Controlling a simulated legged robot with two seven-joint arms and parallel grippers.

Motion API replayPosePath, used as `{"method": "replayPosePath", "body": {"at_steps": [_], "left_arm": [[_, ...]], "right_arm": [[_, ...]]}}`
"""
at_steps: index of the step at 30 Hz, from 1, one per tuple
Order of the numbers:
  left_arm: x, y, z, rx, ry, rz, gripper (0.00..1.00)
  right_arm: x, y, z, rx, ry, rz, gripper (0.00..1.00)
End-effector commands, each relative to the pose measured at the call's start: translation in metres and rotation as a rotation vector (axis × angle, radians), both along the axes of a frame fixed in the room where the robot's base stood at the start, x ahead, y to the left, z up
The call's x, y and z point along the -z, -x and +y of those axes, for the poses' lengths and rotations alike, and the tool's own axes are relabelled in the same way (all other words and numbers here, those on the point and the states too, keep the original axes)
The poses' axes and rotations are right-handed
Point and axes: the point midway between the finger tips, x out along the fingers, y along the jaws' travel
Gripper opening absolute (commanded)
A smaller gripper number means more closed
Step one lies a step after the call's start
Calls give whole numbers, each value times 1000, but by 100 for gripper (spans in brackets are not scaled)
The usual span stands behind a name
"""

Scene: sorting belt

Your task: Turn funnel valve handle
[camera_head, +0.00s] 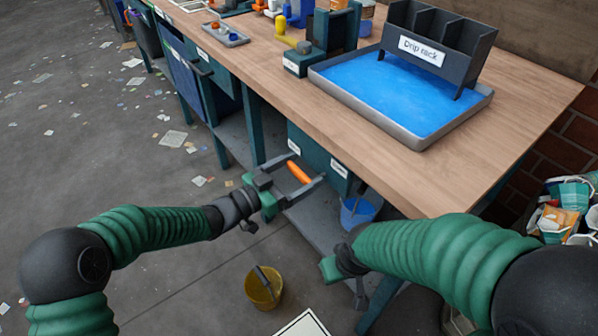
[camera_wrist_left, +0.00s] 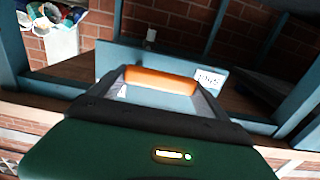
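An orange bar-shaped handle (camera_head: 299,172) shows in front of the teal panel (camera_head: 316,155) under the worktop. It also shows in the left wrist view (camera_wrist_left: 160,78). My left gripper (camera_head: 304,176) is open, with its two grey fingers spread toward the panel. The bar lies between the fingertips, lengthwise across the gap. I cannot tell whether the fingers touch it. No funnel can be made out with certainty. My right gripper (camera_head: 350,275) is low, below the worktop's front edge, partly hidden by its wrist; its fingers are unclear.
The wooden worktop (camera_head: 530,110) overhangs the panel. On it stand a blue-lined tray (camera_head: 325,82) and a dark drip rack (camera_head: 398,20). A blue bucket (camera_head: 358,213) is on the lower shelf, and a yellow bucket (camera_head: 262,289) is on the floor.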

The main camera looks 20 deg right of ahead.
Motion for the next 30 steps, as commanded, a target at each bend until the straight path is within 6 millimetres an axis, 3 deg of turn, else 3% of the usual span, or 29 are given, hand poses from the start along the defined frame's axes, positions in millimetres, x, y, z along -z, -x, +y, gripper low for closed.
{"method": "replayPosePath", "body": {"at_steps": [2,16,30], "left_arm": [[0,-1,0,-2,-1,0,74],[0,-1,1,-3,-1,0,14],[-4,0,0,-4,-44,-119,14]], "right_arm": [[0,0,0,0,0,0,28],[0,0,0,0,0,0,28],[-3,0,0,0,0,0,28]]}}
